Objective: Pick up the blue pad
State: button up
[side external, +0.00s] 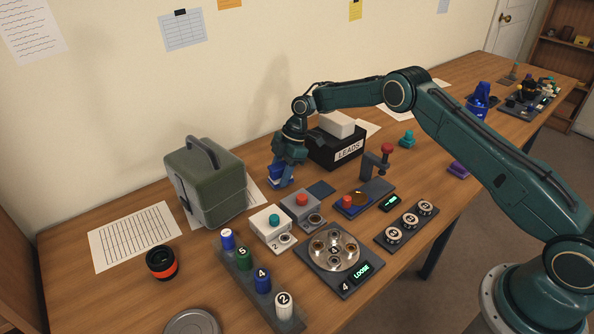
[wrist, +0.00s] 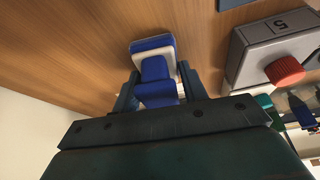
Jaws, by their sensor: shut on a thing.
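The blue pad (side external: 281,178) is a small blue piece with a white band, at the back of the table between the green case and the black LEADS box. In the wrist view the blue pad (wrist: 152,44) sits between my fingers, with blue and white layers. My gripper (side external: 284,164) points down over it and is shut on it. The wrist view also shows my gripper (wrist: 158,86) with a finger on either side of the pad's blue upper part. I cannot tell whether the pad's underside touches the table.
The green case (side external: 207,183) stands to the left. The LEADS box (side external: 338,147), with a white block on top, is close behind on the right.

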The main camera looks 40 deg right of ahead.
aim_at(280, 165)
jog(key=shift+r, duration=5)
